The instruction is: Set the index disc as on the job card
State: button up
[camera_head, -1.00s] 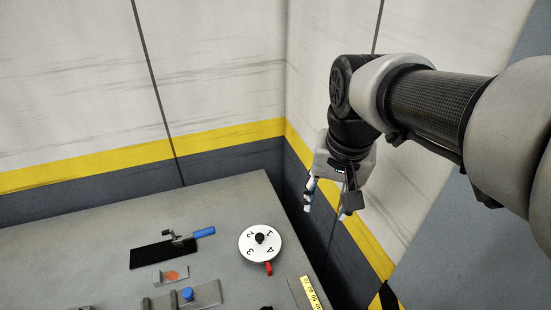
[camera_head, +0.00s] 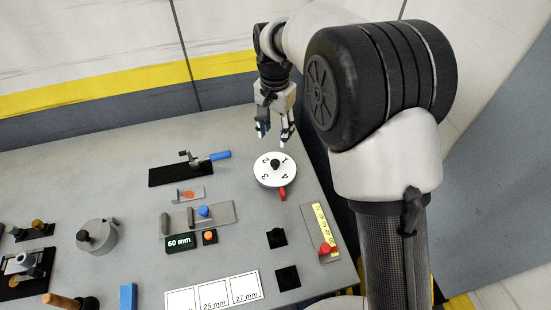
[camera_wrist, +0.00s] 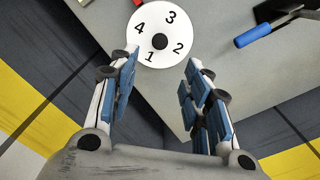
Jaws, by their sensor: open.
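The index disc (camera_head: 275,170) is a white round plate with the numbers 1 to 4 and a black centre knob (camera_head: 275,164). A red pointer (camera_head: 282,193) sticks out at its front edge, nearest the 4. In the wrist view the disc (camera_wrist: 172,22) lies at the top, with its knob (camera_wrist: 160,41) ahead of and between the fingers. My gripper (camera_head: 274,137) is open and empty, just behind and above the disc, apart from it. In the wrist view the two blue-padded fingers (camera_wrist: 160,85) are wide apart. I cannot make out a job card showing a disc setting.
A toggle clamp with a blue handle (camera_head: 216,156) stands left of the disc. In front are a fixture with a blue knob (camera_head: 203,211), a 50 mm display (camera_head: 180,243), a yellow scale (camera_head: 325,225) and white mm cards (camera_head: 213,295). The wall is close behind.

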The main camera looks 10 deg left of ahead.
aim_at(275, 162)
notch_tip(275, 162, down, 12)
jog(key=b, duration=0.3)
jog(key=shift+f, duration=0.2)
jog(key=shift+c, duration=0.6)
grip_shut()
